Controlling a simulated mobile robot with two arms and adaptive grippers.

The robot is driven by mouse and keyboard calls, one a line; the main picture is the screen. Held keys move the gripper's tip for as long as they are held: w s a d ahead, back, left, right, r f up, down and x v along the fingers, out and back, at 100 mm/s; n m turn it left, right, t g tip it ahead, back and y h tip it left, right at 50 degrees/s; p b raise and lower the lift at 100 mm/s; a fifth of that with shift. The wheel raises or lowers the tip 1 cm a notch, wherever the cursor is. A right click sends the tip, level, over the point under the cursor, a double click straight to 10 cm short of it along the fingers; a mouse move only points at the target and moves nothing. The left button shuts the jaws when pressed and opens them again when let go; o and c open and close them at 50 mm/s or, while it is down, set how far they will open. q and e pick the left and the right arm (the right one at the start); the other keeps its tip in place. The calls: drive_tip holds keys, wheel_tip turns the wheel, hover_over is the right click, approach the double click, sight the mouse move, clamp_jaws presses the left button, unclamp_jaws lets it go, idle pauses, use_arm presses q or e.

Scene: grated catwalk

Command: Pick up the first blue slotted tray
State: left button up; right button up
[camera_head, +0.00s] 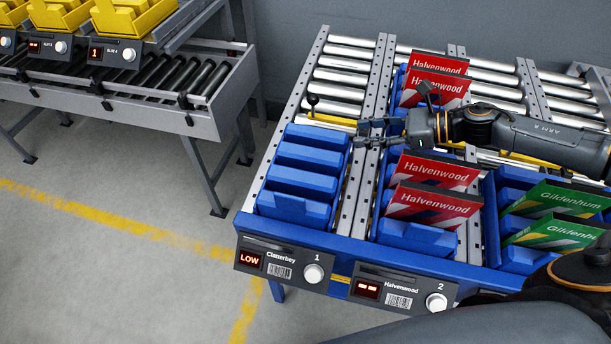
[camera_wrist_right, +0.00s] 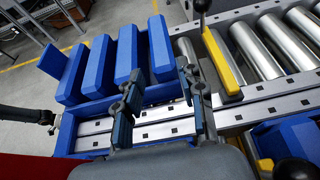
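The first blue slotted tray (camera_head: 293,208) sits in lane 1 behind the label "Clatterbey", whose display reads LOW. Its slots hold no boxes. It also shows in the right wrist view (camera_wrist_right: 128,55), with its sloped dividers. My right gripper (camera_head: 368,132) reaches in from the right, above the rails just right of the tray's back end. In the right wrist view its two fingers (camera_wrist_right: 160,97) are spread apart with nothing between them, near the tray's edge. I cannot tell whether a finger touches the tray. My left gripper is not in view.
Lane 2 has a blue tray (camera_head: 416,237) with red Halvenwood boxes (camera_head: 435,203). Further right, another tray holds green Gildenhum boxes (camera_head: 555,232). A yellow bar (camera_head: 332,119) crosses behind the first tray, with bare rollers (camera_head: 340,76) beyond. Yellow bins stand on a separate conveyor at left.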

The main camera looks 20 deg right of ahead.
sight(328, 133)
drive_tip(key=p+x, duration=0.1)
drive_tip(key=x, duration=0.4)
drive_tip(key=shift+w+a, duration=0.3)
drive_tip(key=shift+a, duration=0.05)
drive_tip(key=p+x, duration=0.2)
drive_tip(key=x, duration=0.2)
drive_tip(key=shift+w+a, duration=0.2)
drive_tip(key=shift+a, duration=0.05)
drive_tip(key=shift+w+a+f, duration=0.15)
drive_tip(key=shift+a+f, duration=0.05)
drive_tip(key=shift+c, duration=0.2)
drive_tip(key=shift+r, duration=0.1)
clamp_jaws()
